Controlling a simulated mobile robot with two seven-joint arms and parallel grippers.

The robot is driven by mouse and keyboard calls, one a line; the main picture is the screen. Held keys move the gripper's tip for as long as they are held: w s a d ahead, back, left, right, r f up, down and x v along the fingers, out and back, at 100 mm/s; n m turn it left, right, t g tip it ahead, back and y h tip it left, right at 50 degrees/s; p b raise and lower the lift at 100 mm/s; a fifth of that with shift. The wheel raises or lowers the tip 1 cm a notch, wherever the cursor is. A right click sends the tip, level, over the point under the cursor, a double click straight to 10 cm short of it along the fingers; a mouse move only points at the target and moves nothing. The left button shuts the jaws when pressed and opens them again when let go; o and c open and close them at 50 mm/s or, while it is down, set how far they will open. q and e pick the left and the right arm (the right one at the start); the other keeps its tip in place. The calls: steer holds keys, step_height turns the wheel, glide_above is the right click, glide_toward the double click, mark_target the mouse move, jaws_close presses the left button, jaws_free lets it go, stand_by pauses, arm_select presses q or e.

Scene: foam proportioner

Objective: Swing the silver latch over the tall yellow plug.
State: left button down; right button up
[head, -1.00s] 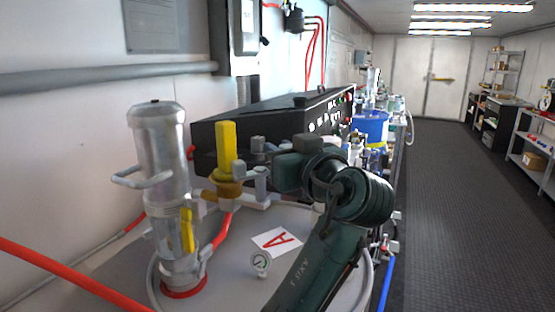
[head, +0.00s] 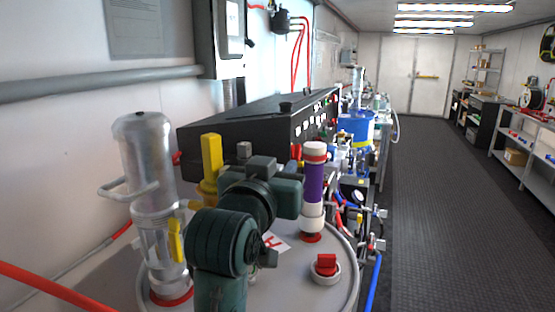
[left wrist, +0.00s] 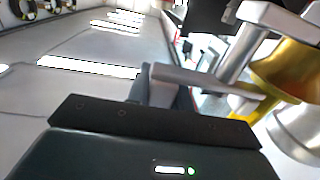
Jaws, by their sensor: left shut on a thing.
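The tall yellow plug (head: 211,165) stands upright beside the clear-silver cylinder on the drum top. Its lower part is partly hidden by my arm. My left gripper (head: 242,160) is just right of the plug, and its fingers are mostly hidden behind my green wrist. A small grey piece of the silver latch (head: 244,149) seems to show above the wrist. In the left wrist view, the silver latch (left wrist: 205,83) runs as a bar from the jaws toward a gold flange (left wrist: 285,75). The left gripper is shut on the latch. My right gripper is not in view.
A silver cylinder with a side handle (head: 145,155) stands left of the plug. A purple-and-white cylinder (head: 314,185) and a red knob (head: 326,265) stand to the right on the drum. A black control box (head: 245,120) is behind. The aisle floor at right is clear.

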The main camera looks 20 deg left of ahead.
arm_select(q)
steer(key=shift+s+m+h, duration=0.15)
steer(key=shift+m+h, duration=0.25)
steer(key=shift+h, duration=0.2)
steer(key=shift+d, duration=0.1)
steer(key=c, duration=1.2)
jaws_free()
steer(key=shift+c, duration=0.2)
